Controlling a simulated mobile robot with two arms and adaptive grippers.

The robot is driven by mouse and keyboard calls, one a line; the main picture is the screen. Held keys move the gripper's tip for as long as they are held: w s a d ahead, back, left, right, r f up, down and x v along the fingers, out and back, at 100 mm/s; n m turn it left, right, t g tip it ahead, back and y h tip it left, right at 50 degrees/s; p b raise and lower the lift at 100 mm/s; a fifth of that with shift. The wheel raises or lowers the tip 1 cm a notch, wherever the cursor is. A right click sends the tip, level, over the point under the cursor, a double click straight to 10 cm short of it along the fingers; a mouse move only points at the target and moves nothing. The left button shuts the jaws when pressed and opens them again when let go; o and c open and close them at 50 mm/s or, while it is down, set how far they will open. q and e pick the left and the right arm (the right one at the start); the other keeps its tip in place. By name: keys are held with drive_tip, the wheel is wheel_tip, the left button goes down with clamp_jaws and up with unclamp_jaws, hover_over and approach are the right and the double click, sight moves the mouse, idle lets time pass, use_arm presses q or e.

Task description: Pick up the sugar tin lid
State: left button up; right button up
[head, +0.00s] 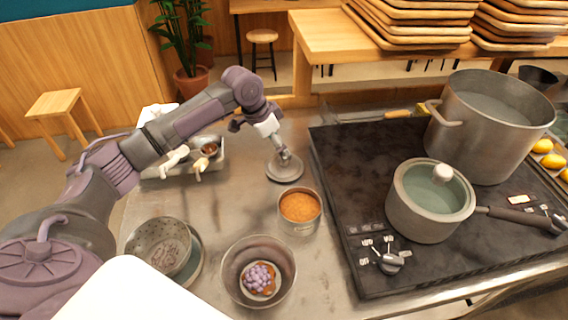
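The sugar tin lid (285,171) is a round grey metal disc with a small knob, just behind the open sugar tin (300,223). It looks level; I cannot tell whether it touches the counter. My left gripper (282,155) reaches down from above, and its fingers look closed around the lid's knob. The fingertips are small and partly merge with the knob. The tin is filled with orange-brown sugar (300,206). My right gripper is not in view.
A tray with small bowls (209,145) is at the left. The black stove (340,185) carries a saucepan (424,219) and a large pot (490,140) at the right.

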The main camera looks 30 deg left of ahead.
sight(284, 162)
use_arm(q)
drive_tip(key=shift+p+x, duration=0.6)
drive_tip(key=shift+x, duration=2.35)
drive_tip(key=shift+r, duration=0.1)
drive_tip(key=c, duration=1.3)
